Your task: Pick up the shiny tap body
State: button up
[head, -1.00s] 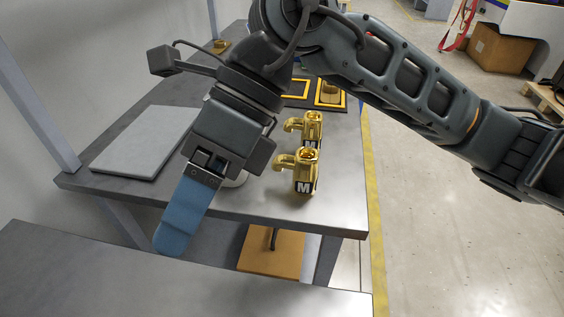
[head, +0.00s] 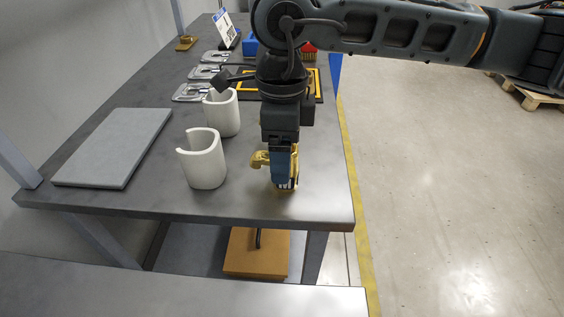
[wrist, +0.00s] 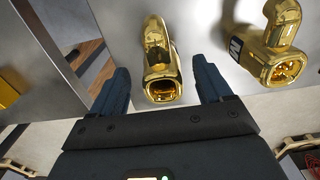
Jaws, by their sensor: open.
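Two shiny gold tap bodies show in the wrist view. One (wrist: 160,62) stands between my open fingers, its open end facing the camera, with a gap on each side. The other (wrist: 272,48) is to the right, outside the fingers, with a dark M label on its side. My gripper (wrist: 161,72) is open and empty. In the head view my gripper (head: 283,172) points down over a gold tap body (head: 261,159) near the table's front right; only its spout and lower part show. The other tap body is hidden there by my arm.
Two white cut-open sleeves (head: 204,160) (head: 222,112) stand left of my gripper. A grey slab (head: 115,147) lies at the table's left. Metal clamps (head: 192,92) and a yellow-edged black tray (head: 247,95) are farther back.

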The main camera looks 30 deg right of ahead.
jog(key=f, duration=0.4)
jog(key=shift+d+f, duration=0.1)
jog(key=shift+d, duration=0.1)
grip_shut()
dwell(0.5)
